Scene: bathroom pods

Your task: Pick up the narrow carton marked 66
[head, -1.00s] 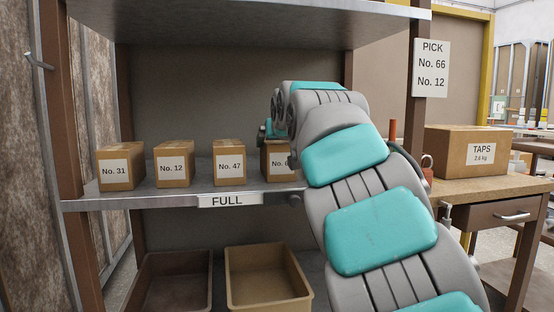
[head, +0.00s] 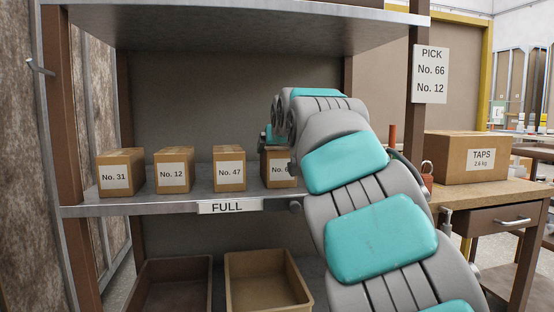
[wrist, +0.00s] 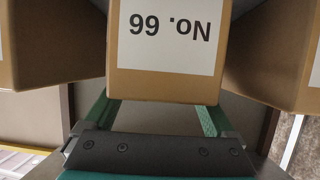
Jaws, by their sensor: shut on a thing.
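The narrow carton marked 66 (wrist: 150,84) is upside down in the wrist view, with its white "No. 66" label toward the camera. My gripper (wrist: 157,116) is shut on it, a green finger along each side. In the head view the carton (head: 277,182) is at the right end of the middle shelf, its label partly hidden behind my arm. I cannot tell whether it is clear of the shelf.
On the middle shelf (head: 150,205) stand cartons No. 47 (head: 229,156), No. 12 (head: 173,158) and No. 31 (head: 121,160). Wrist view shows cartons close on both sides (wrist: 45,45) (wrist: 275,50). A shelf overhangs above. Bins (head: 228,290) stand below; a TAPS box (head: 450,168) is right.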

